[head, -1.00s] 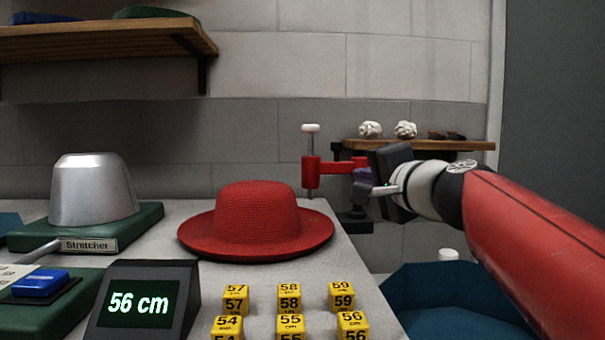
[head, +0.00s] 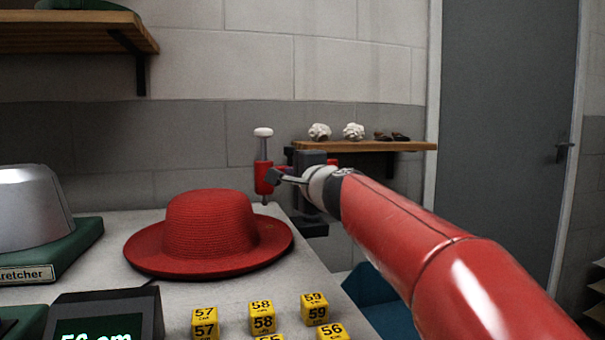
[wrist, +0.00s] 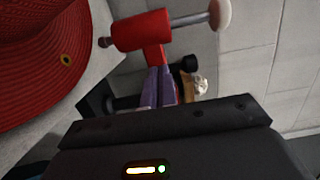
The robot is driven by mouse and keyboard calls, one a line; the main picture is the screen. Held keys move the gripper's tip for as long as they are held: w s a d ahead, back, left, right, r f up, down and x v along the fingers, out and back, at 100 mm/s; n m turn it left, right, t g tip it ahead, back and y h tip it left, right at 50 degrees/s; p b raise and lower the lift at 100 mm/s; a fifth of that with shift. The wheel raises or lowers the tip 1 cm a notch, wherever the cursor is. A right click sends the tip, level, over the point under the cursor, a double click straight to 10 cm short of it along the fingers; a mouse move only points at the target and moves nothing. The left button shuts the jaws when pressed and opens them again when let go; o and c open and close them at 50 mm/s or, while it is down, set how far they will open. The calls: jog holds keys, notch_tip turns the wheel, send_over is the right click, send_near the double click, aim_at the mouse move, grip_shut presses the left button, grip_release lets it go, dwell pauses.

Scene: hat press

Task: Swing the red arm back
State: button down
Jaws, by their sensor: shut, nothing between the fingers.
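The red arm (head: 263,178) stands at the right rear edge of the table in the head view. Its end is an upright red cylinder with a metal rod and a white knob on top. In the wrist view the red arm (wrist: 140,31) shows at the top, its bar running down behind my fingers. My gripper (head: 274,177) is shut and empty, its tips close beside the red cylinder. In the wrist view my gripper (wrist: 159,80) has its tips over the red bar; I cannot tell if they touch. My gripper and wrist hide much of the bar and mount.
A red hat (head: 210,225) sits on the table left of the red arm, close to it. Yellow number cubes (head: 262,317) stand at the front. A wooden shelf (head: 400,146) with small items is on the wall behind. A teal bin (head: 372,305) is below my arm.

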jog(key=shift+x, duration=1)
jog(key=shift+w+a, duration=0.1)
jog(key=shift+a, duration=0.1)
jog(key=w+a+m+h+p, duration=0.1)
jog(key=w+a+p, duration=0.1)
jog(key=w+p, duration=0.3)
jog(key=shift+w+a+h+p, duration=0.2)
jog(key=shift+w+h+p, duration=0.15)
jog(key=shift+w, duration=2.05)
jog(key=shift+w+d+t+h, duration=0.15)
jog(key=shift+t+h, duration=0.1)
jog(key=shift+t, duration=0.05)
